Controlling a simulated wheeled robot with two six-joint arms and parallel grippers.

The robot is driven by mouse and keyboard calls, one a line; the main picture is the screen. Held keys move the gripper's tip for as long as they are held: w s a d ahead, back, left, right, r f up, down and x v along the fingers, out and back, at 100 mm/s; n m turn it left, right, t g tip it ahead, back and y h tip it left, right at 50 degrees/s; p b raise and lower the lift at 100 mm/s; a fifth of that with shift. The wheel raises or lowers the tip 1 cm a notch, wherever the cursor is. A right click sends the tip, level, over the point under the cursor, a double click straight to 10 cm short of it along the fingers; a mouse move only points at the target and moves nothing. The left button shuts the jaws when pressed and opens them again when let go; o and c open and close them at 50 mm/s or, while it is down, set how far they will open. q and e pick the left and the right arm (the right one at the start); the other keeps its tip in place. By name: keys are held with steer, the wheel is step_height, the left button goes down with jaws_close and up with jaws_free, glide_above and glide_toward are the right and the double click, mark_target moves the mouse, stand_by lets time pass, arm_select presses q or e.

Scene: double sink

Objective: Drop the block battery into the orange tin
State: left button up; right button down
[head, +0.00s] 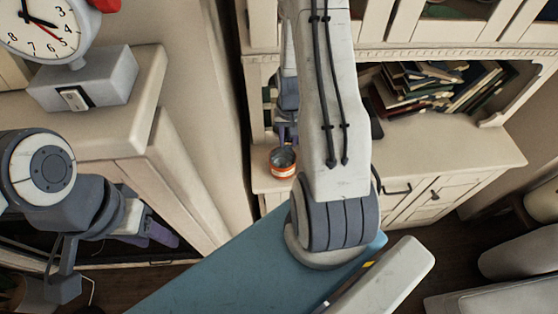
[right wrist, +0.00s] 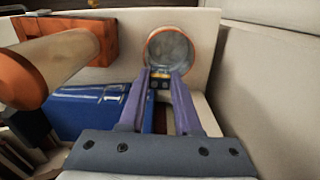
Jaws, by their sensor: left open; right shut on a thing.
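The orange tin (head: 283,170) stands upright on the cabinet ledge in the head view, its open grey mouth facing up. It also shows in the right wrist view (right wrist: 188,41), just beyond my fingertips. My right gripper (head: 287,136) has its purple fingers pointing down just above and behind the tin in the head view. In the right wrist view it is shut on the block battery (right wrist: 160,82), a small dark block with a yellow-orange band. The battery overlaps the near edge of the tin's mouth; its exact height above is unclear. My left gripper (head: 152,229) is open and empty at the left.
A shelf of books (head: 425,88) is right of my right arm, which blocks much of the middle. A clock (head: 42,32) stands on the left cabinet. In the right wrist view, a blue object (right wrist: 85,108) and an orange-ended cylinder (right wrist: 55,62) lie left of the fingers.

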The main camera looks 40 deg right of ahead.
mark_target(288, 149)
steer(key=shift+w+f+b, duration=0.1)
steer(key=shift+f+b, duration=1.9)
steer(key=shift+f, duration=0.75)
steer(key=shift+r, duration=0.1)
steer(key=c, duration=0.5)
jaws_free()
step_height(288, 149, up, 10)
steer(key=shift+r+b, duration=0.25)
steer(key=shift+b, duration=0.45)
